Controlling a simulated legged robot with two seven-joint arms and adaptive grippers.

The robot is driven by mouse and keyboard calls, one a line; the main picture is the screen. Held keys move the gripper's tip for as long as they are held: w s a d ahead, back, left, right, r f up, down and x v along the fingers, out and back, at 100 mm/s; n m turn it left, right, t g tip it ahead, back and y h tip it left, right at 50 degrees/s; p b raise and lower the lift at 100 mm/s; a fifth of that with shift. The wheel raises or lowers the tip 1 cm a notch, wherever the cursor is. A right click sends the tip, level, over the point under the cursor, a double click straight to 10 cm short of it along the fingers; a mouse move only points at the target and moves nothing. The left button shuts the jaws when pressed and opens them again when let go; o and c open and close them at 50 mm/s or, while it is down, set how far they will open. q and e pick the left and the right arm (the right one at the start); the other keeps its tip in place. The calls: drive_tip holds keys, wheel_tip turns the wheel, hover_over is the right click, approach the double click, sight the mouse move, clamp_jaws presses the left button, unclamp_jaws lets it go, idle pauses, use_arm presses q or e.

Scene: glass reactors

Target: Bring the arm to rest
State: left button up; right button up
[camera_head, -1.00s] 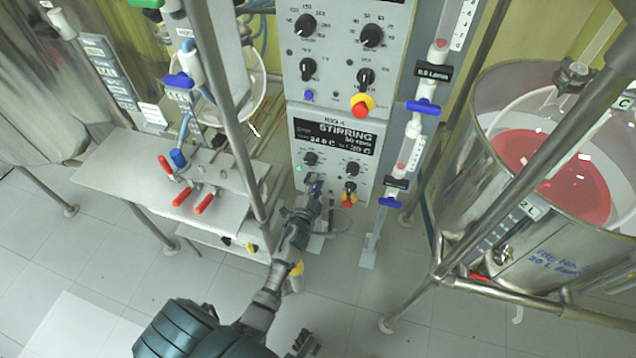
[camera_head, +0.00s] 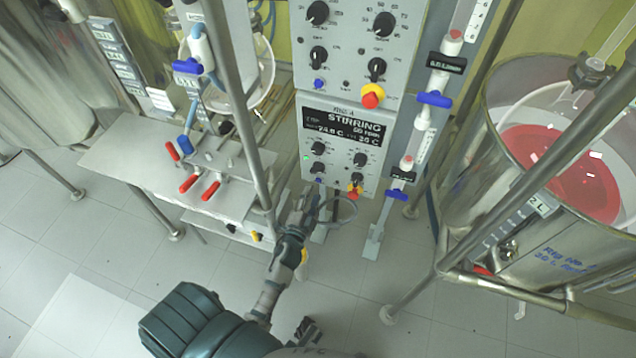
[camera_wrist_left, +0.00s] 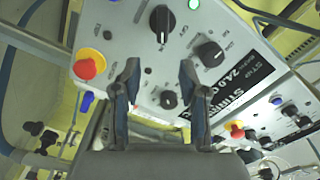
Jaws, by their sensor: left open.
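My left gripper (camera_head: 313,197) is open and empty in the head view, just below the lower edge of the control panel (camera_head: 374,177). In the left wrist view its two fingers (camera_wrist_left: 160,80) stand apart with nothing between them. The panel face (camera_wrist_left: 142,50), with black knobs and a lit green lamp, shows beyond them. I cannot tell the exact gap between fingertips and panel. My left arm (camera_head: 268,298) reaches up from the bottom of the head view. A dark part at the bottom edge may be my right gripper (camera_head: 306,331); its jaws are unclear.
A steel post (camera_head: 240,110) stands close to the arm. A steel reactor vessel (camera_head: 540,235) with red contents stands at right. Open tiled floor (camera_head: 345,300) lies below.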

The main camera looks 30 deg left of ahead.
use_arm(q)
drive_tip(key=shift+v, duration=1.2)
drive_tip(key=shift+a, duration=0.15)
drive_tip(key=s+d+f+n+g+h+p, duration=0.15)
drive_tip(key=s+f+g, duration=0.25)
drive_tip(key=f, duration=0.5)
drive_tip(key=s+d+f+n+g+p, duration=0.2)
drive_tip(key=s+d+f+n+g, duration=0.15)
drive_tip(key=f, duration=0.45)
drive_tip(key=s+d+f+g+h, duration=0.1)
drive_tip(key=s+f+g, duration=0.1)
drive_tip(key=s+f, duration=0.2)
drive_tip(key=s+d+f+n+g+h+p, duration=0.1)
drive_tip(key=s+f, duration=0.4)
drive_tip(key=s, duration=0.6)
drive_tip(key=s+d+f+n+g+h+p, duration=0.1)
drive_tip(key=s+d+f+g, duration=0.2)
drive_tip(key=s, duration=0.4)
drive_tip(key=shift+s+f+g, duration=0.3)
drive_tip(key=shift+f+g, duration=0.55)
drive_tip(key=shift+g, duration=0.3)
use_arm(e)
drive_tip(key=s+f, duration=0.4)
drive_tip(key=f, duration=1.1)
drive_tip(key=shift+s+d+g, duration=0.15)
drive_tip(key=shift+d+g, duration=0.05)
drive_tip(key=shift+g, duration=0.1)
drive_tip(key=shift+f, duration=0.1)
